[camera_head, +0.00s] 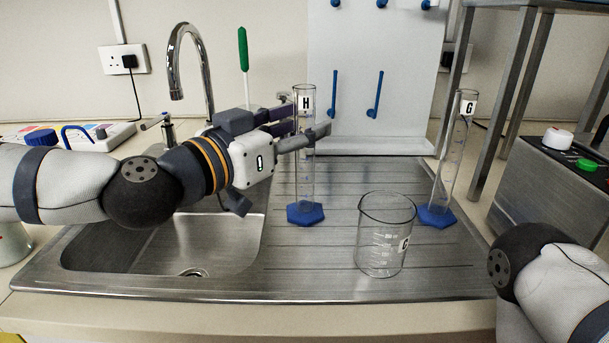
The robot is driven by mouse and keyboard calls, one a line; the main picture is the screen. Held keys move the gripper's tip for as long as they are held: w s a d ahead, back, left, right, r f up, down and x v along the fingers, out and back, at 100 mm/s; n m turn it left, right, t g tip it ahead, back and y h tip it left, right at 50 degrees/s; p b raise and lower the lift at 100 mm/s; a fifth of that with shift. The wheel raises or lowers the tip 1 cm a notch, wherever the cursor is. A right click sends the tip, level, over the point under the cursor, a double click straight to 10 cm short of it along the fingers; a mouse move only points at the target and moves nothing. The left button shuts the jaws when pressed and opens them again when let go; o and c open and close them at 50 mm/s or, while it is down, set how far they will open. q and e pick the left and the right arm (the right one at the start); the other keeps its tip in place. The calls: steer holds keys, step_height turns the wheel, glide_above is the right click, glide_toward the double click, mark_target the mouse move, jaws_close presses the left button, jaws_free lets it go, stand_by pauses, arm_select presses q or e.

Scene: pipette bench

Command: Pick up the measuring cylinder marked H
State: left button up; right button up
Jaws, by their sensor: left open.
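The measuring cylinder marked H (306,180) stands upright on its blue foot on the ribbed draining board. It is clear, with the H label near its top. My left gripper (310,130) reaches in from the left at the height of the cylinder's upper part. Its fingers are open, one in front of the cylinder just below the label and one at the left behind it. I cannot tell whether either finger touches the glass. My right arm shows at the lower right, but its gripper is out of view.
A clear beaker (385,235) marked G stands at the front of the board. A cylinder marked G (450,165) with a blue foot stands at the right, looking tilted. The sink basin (160,250) and tap (185,60) are left. A grey device (550,185) stands far right.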

arm_select(q)
steer(key=shift+x, duration=0.95)
jaws_close()
